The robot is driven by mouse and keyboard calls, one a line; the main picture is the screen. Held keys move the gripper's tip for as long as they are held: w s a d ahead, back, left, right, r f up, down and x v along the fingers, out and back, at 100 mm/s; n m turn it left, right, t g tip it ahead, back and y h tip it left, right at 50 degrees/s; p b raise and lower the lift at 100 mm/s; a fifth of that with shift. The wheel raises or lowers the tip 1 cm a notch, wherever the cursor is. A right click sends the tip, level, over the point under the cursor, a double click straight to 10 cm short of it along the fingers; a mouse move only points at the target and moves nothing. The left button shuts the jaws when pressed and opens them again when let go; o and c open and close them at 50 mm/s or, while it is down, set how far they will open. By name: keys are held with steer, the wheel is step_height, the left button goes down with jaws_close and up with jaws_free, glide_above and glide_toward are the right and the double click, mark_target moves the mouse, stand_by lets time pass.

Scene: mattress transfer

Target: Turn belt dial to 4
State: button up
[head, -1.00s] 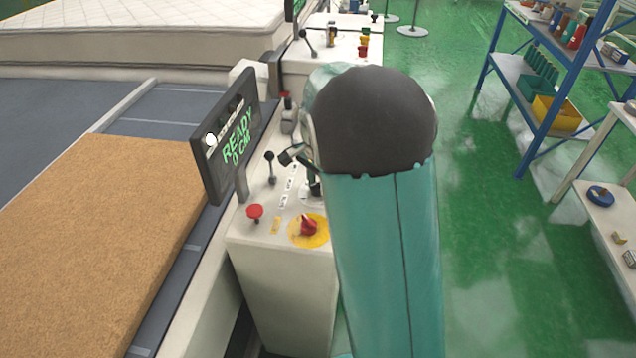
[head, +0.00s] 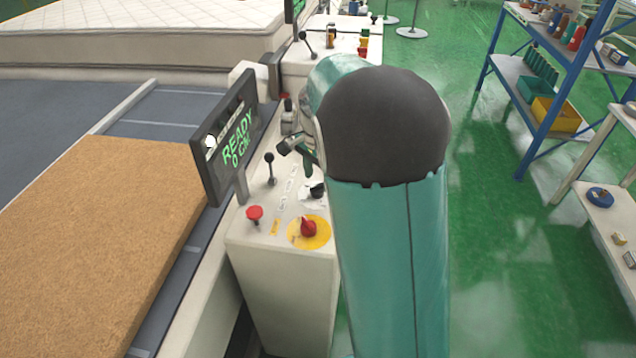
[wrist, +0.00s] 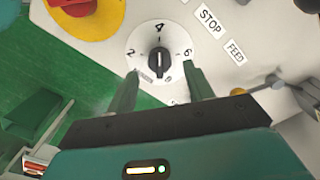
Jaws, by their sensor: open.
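The belt dial (wrist: 147,43) is a white disc marked with 2, 4 and 6 and a black knob (wrist: 159,63) at its middle, in the wrist view. The knob lies roughly along the line towards the 4; which end is its pointer I cannot tell. My gripper (wrist: 162,74) is open, its two fingers apart on either side of the disc's lower part, with nothing between them but the dial region. In the head view the gripper (head: 303,152) is partly hidden by my arm, above the console; the dial's dark knob (head: 317,190) shows beside it.
A red knob on a yellow disc (head: 321,238) sits at the console's near end, with a red button (head: 254,213) and a black lever (head: 270,168) nearby. A display (head: 226,136) reads READY 0 CM. A brown slab (head: 90,240) lies left. Shelves (head: 555,90) stand right.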

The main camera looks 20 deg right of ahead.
mark_target(318, 184)
step_height(318, 184, up, 11)
steer(key=shift+f, duration=0.2)
stand_by(0.4)
